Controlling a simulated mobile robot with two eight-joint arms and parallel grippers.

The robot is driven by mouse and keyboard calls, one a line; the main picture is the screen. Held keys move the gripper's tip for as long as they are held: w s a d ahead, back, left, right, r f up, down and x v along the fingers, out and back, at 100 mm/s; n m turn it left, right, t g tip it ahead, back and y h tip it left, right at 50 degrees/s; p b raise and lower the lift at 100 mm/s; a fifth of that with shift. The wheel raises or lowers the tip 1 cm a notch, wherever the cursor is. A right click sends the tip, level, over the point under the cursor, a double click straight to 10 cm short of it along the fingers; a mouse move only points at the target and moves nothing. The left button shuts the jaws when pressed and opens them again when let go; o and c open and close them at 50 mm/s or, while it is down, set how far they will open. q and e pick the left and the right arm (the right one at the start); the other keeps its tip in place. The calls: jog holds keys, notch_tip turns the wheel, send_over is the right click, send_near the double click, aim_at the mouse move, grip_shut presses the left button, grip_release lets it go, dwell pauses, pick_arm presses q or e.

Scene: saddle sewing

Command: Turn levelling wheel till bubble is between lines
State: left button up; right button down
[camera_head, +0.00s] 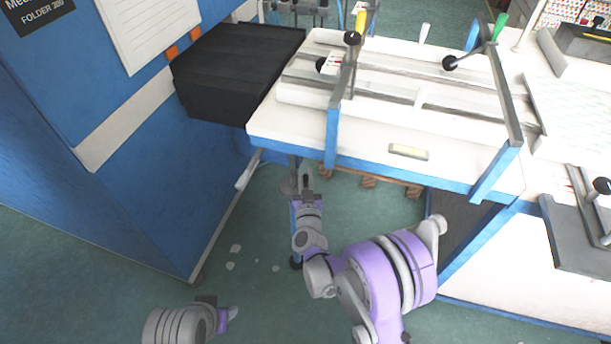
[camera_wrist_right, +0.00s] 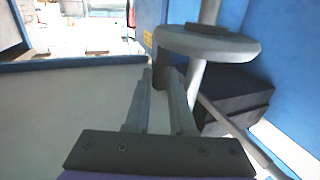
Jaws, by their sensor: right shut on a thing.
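The levelling wheel (camera_head: 288,186) is a grey disc on an upright post, under the near left corner of the white table. It shows larger in the right wrist view (camera_wrist_right: 210,44), with a dark knob (camera_wrist_right: 163,70) by its rim. My right gripper (camera_head: 304,180) is at the wheel; in the wrist view its fingers (camera_wrist_right: 166,82) are shut on the knob. The spirit level (camera_head: 408,152) is a small pale yellow-green bar on the table's front edge. Its bubble and lines are too small to make out.
The white table (camera_head: 275,125) with blue edging carries rails and clamp arms. A black box (camera_head: 235,75) juts from the blue wall left of the table. A grey plate (camera_head: 580,235) lies on the right bench. Green floor is open at the lower left.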

aim_at(297, 193)
jog(key=shift+s+m+h, duration=0.1)
jog(key=shift+m+h, duration=0.2)
